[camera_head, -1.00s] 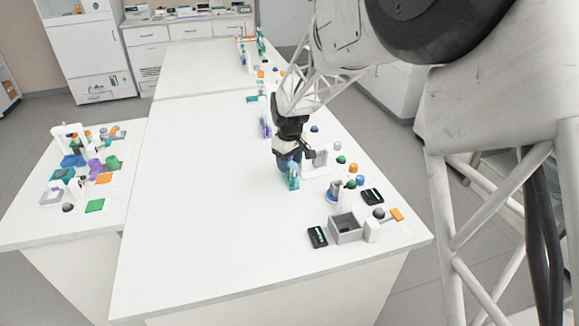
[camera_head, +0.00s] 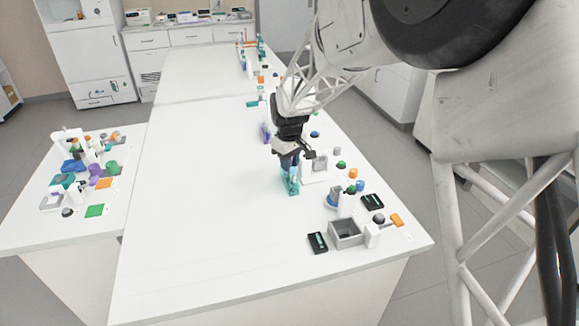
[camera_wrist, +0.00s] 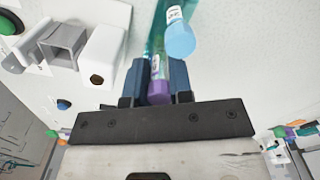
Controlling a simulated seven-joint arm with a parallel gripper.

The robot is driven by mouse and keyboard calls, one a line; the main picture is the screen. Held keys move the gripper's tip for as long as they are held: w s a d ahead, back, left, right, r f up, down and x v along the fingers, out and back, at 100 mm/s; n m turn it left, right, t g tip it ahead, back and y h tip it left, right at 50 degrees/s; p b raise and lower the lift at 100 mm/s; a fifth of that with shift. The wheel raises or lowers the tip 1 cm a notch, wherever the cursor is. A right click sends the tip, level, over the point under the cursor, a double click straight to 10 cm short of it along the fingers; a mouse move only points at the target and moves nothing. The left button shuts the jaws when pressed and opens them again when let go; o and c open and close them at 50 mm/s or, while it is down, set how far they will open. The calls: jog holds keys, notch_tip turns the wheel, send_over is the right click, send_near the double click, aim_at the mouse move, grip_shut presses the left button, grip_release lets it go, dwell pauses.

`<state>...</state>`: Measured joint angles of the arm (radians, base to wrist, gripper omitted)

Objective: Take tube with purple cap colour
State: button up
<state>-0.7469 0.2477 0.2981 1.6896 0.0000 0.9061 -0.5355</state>
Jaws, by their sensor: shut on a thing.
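The tube with the purple cap (camera_wrist: 159,90) is between the two blue fingers of my gripper (camera_wrist: 157,76) in the wrist view. The fingers are shut on it at its cap end. A teal rack (camera_wrist: 155,35) lies beyond, and another tube with a light blue cap (camera_wrist: 180,40) and white label stands just beside. In the head view my gripper (camera_head: 289,160) is directly over the teal rack (camera_head: 292,184) on the long white table. The tube's lower end is hidden, so I cannot tell whether it is still inside the rack.
To the right of the rack stand a grey-white holder (camera_head: 319,164), several coloured caps, a black device (camera_head: 372,202) and a grey open box (camera_head: 346,233). Another black device (camera_head: 318,242) lies near the front. The table's left half (camera_head: 200,190) is clear. A side table at left holds several items.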

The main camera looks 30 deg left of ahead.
notch_tip(320, 180, up, 8)
jog(key=shift+r, duration=0.2)
dwell(0.8)
